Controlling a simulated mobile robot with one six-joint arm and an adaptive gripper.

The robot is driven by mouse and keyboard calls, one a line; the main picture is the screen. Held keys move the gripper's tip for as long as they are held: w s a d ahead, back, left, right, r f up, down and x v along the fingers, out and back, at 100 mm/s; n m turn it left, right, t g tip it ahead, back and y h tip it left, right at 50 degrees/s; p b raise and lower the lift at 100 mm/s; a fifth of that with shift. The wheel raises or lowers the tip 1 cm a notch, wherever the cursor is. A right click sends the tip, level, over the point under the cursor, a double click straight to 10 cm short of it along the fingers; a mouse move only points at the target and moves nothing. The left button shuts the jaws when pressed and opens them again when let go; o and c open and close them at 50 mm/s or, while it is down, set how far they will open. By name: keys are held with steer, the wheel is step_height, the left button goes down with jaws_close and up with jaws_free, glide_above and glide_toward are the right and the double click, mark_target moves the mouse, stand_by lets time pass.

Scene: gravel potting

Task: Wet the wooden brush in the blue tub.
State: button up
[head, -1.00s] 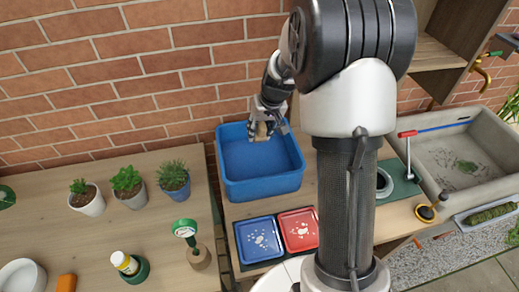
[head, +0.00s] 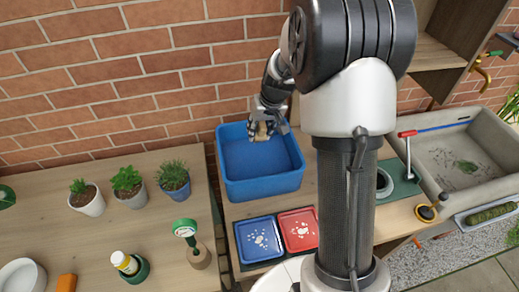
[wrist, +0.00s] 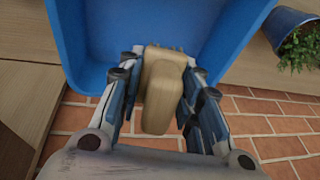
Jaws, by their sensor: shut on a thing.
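The wooden brush (head: 262,132) is a pale tan block held in my gripper (head: 266,122) at the back of the blue tub (head: 262,188). In the wrist view, my gripper (wrist: 160,88) has its fingers on either side of the brush (wrist: 161,92), which sits between them with the blue tub (wrist: 88,48) beyond. The bristles are mostly hidden. The tub stands upright on the bench by the brick wall. Its inside is plain blue, and I cannot tell the water level or whether the brush touches it.
A blue tray (head: 258,258) and a red tray (head: 298,246) with pale bits lie in front of the tub. Potted plants (head: 127,180) stand on the left table. A stone sink (head: 445,145) is at the right. The brick wall is close behind the tub.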

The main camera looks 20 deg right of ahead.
stand_by(0.6)
steer(key=shift+r+p, duration=1.45)
steer(key=shift+r, duration=0.65)
steer(key=shift+f, duration=0.1)
